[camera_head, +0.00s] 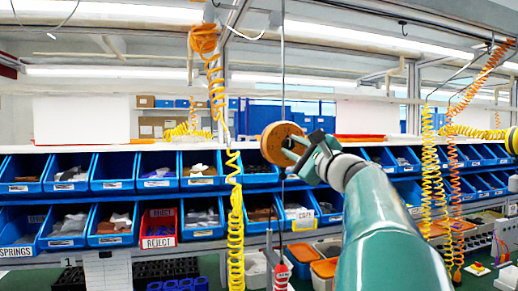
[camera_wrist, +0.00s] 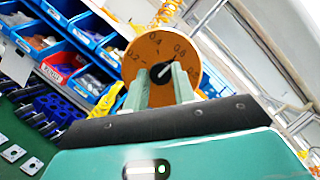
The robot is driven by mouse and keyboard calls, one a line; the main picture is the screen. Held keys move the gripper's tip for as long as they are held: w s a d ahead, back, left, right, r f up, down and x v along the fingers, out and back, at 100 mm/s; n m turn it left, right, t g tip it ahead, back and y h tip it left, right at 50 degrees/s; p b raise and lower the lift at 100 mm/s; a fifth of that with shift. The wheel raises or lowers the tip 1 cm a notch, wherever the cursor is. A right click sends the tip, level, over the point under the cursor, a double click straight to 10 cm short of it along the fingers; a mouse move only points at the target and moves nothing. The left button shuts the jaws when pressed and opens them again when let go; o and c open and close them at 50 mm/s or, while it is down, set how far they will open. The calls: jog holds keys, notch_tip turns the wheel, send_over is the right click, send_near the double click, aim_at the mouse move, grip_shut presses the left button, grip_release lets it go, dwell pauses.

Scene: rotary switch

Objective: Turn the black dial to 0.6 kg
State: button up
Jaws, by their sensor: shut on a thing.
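The dial is a round orange plate (camera_head: 275,143) at the middle of the head view, seen at an angle. In the head view my gripper (camera_head: 300,153) reaches the plate from the right.
Blue bins (camera_head: 114,171) in two rows fill the shelves behind the dial, with a red REJECT bin (camera_head: 159,227) among them. Yellow coiled hoses (camera_head: 236,215) hang left of the dial and others at right. A thin vertical pole (camera_head: 283,60) rises above the plate.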

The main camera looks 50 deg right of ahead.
jog(key=shift+n, duration=0.4)
jog(key=o, duration=1)
jog(key=shift+w+d, duration=0.1)
jog(key=v, duration=1.4)
jog(key=shift+r, duration=0.15)
